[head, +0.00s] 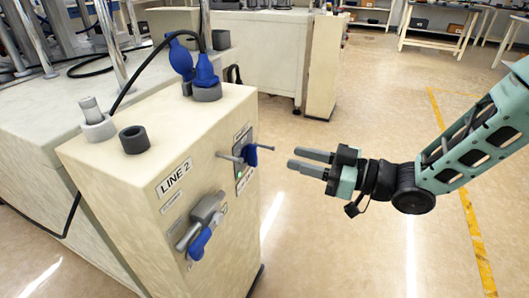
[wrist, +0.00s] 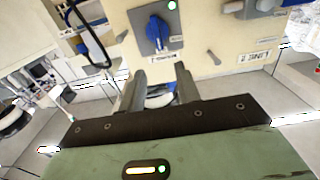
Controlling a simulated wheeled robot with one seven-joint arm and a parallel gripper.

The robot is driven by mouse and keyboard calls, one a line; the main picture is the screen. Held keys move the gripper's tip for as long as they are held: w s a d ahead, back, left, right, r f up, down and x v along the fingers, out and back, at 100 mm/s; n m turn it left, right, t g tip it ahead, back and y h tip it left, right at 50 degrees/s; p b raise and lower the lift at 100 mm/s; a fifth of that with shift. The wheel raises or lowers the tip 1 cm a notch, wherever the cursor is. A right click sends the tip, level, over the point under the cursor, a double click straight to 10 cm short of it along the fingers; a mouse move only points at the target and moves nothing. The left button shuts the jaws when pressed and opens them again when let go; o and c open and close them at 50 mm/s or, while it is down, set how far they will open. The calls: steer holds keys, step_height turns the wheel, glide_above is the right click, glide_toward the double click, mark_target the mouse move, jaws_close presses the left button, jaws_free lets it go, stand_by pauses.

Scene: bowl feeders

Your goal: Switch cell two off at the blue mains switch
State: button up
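The blue mains switch (head: 251,155) sits on the front face of the cream cabinet marked LINE 2 (head: 173,178), near its right edge. In the wrist view my two grey fingers (wrist: 160,84) are spread with a gap, empty.
A grey socket with a blue handle (head: 203,238) juts out lower left on the same face. A blue plug (head: 206,72) with a black cable stands on the cabinet top. A green light (wrist: 171,5) shows near the switch. Open floor (head: 330,240) lies right of the cabinet.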

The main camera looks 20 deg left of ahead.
mark_target(256, 148)
steer(key=a+b, duration=0.1)
steer(key=a, duration=0.8)
steer(key=shift+w+a+b, duration=0.15)
steer(key=shift+w+b, duration=0.2)
steer(key=shift+c, duration=0.3)
jaws_close()
